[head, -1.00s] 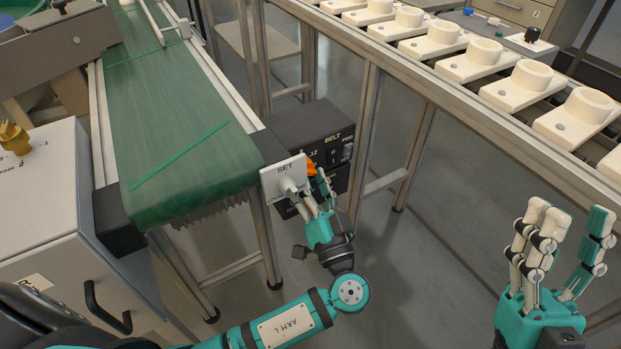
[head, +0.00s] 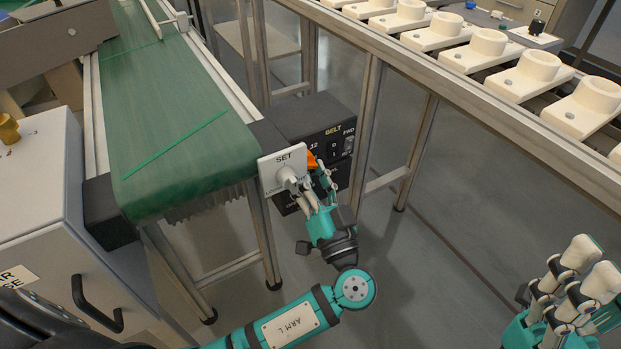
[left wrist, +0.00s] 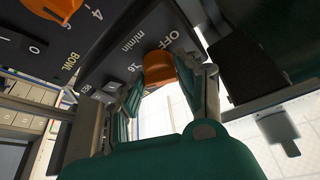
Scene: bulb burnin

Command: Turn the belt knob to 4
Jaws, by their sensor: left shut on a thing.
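The black belt control box (head: 310,118), marked BELT, stands beside the end of the green conveyor. Its orange knob (head: 311,160) is partly hidden behind a white SET plate and my fingers. My left gripper (head: 316,188) is at the knob. In the left wrist view the orange knob (left wrist: 158,70) sits between the fingers, which are shut on it. The markings OFF, m/min and 16 show around it; I cannot read where the knob points. A second orange knob (left wrist: 62,8) shows near the BOWL label. My right gripper (head: 578,272) is open and empty at the lower right.
The white SET plate (head: 283,168) with a pale knob stands close to my left fingers. A rail with several cream fixtures (head: 480,50) runs along the right. The floor between is clear.

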